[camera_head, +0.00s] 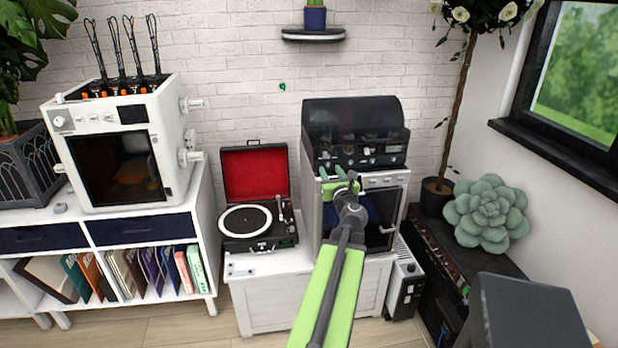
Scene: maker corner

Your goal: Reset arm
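My arm, green and dark grey, reaches up from the bottom middle of the head view. My gripper (334,172) is at its end, in front of the white machine with a dark glass door (384,226). Its two green fingers stand apart with a gap between them, and nothing shows between them. The arm hides part of the machine's door. I cannot tell whether the gripper touches the machine.
A record player (256,222) with an open red lid stands left of the gripper on a white chest (270,300). A white 3D printer (120,140) stands on the left shelf. A succulent (486,214) is at right. Some floor is clear at lower left.

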